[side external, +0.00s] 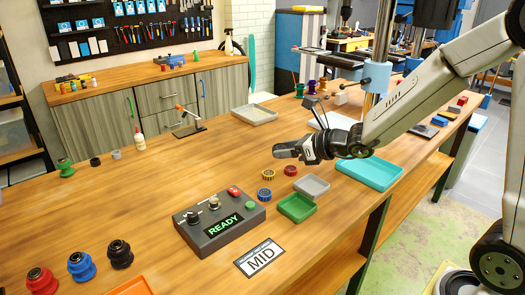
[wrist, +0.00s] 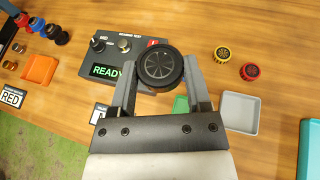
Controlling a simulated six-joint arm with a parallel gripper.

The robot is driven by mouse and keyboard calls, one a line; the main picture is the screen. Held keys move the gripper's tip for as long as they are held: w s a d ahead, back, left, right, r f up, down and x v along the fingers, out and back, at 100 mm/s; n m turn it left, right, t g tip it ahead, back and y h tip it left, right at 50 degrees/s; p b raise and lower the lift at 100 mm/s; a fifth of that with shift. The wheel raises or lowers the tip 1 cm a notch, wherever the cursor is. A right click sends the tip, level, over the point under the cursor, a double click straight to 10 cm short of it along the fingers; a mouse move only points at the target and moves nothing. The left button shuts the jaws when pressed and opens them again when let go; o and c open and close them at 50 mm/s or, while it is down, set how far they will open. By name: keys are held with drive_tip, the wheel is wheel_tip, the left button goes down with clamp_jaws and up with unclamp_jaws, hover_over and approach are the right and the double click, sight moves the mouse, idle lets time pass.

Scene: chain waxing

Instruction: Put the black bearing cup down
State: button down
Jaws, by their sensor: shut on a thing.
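The black bearing cup (wrist: 160,66) is a round black piece with a spoked face, seen in the wrist view. My gripper (wrist: 157,73) is shut on it, one grey finger on each side. In the side view my gripper (side external: 286,150) is above the middle of the wooden table (side external: 225,150), with the cup hard to make out there. The cup is held off the table. In the wrist view it covers part of the control box (wrist: 110,58).
The READY control box (side external: 220,220) and MID card (side external: 260,257) lie in front. Yellow (side external: 267,174), red (side external: 291,170) and blue (side external: 264,195) ringed cups sit near green (side external: 297,208), grey (side external: 311,187) and teal (side external: 368,171) trays.

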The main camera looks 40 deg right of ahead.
drive_tip(key=shift+d+f, duration=0.1)
drive_tip(key=shift+d, duration=0.05)
drive_tip(key=shift+d+f, duration=0.25)
drive_tip(key=shift+f, duration=0.1)
drive_tip(key=s+d+f+n+g+y, duration=0.1)
drive_tip(key=s+d+f+n+y, duration=0.1)
drive_tip(key=f, duration=0.6)
drive_tip(key=d+n+y, duration=0.1)
drive_tip(key=d, duration=0.1)
drive_tip(key=shift+d+f+g, duration=0.3)
drive_tip(key=shift+d, duration=0.1)
drive_tip(key=shift+f, duration=0.1)
drive_tip(key=shift+f, duration=2.15)
drive_tip(key=shift+f, duration=0.1)
drive_tip(key=shift+f, duration=1.65)
